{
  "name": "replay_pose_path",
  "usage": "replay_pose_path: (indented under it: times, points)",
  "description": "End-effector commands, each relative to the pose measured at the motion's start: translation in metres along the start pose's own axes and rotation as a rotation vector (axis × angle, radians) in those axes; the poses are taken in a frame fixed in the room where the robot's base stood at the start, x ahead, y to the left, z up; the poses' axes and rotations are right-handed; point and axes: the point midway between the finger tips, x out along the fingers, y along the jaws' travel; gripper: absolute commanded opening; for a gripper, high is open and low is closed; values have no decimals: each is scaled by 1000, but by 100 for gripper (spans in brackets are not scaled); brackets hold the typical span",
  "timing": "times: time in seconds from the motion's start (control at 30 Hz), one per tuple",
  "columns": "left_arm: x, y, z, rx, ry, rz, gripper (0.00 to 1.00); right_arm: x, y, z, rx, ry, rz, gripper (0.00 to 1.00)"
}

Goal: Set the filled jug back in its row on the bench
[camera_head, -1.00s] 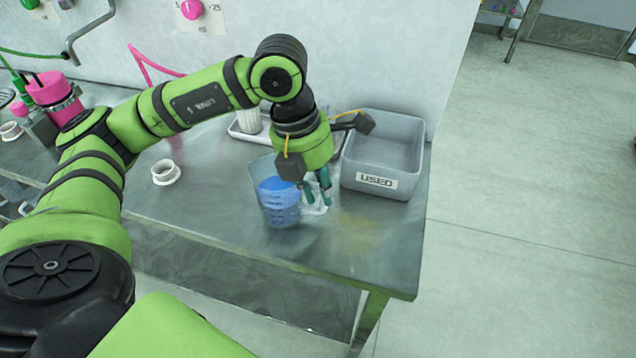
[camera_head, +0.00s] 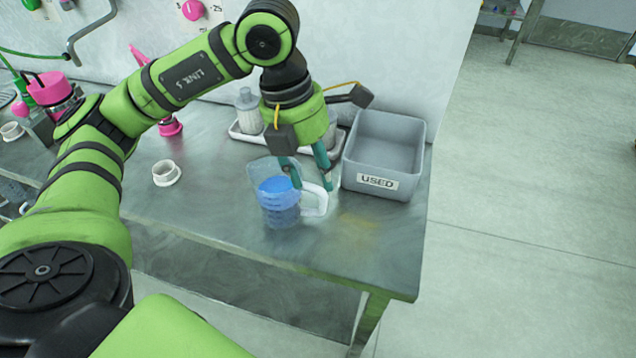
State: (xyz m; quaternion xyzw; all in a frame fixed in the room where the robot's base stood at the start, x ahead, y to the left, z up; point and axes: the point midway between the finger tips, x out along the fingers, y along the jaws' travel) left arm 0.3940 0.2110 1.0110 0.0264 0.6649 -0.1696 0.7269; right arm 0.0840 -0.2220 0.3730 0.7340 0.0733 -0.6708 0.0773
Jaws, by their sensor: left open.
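The jug (camera_head: 279,212) is clear and holds blue liquid. It stands upright on the steel bench (camera_head: 223,211) near the front edge, with its pale handle (camera_head: 316,201) turned to the right. My left gripper (camera_head: 310,186) is open, with its teal fingers just above and behind the handle. The fingers overlap the jug's rim in this view, so I cannot tell whether they touch it. My right gripper is not in view.
A grey bin marked USED (camera_head: 377,183) stands right of the jug at the bench's end. A pale tray (camera_head: 240,131) with white-topped containers lies behind. A white ring-shaped piece (camera_head: 166,173) sits to the left.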

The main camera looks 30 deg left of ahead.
Motion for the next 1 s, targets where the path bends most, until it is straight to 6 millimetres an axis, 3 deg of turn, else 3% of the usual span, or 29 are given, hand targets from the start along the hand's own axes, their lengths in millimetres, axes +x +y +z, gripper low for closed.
replay_pose_path:
  times: [0.2,0.4,1.0]
  points:
    - [-48,0,0,1,-5,0,44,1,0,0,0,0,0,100]
    - [-71,0,0,1,-1,0,44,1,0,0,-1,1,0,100]
    - [-75,0,0,1,1,-1,44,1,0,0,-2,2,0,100]
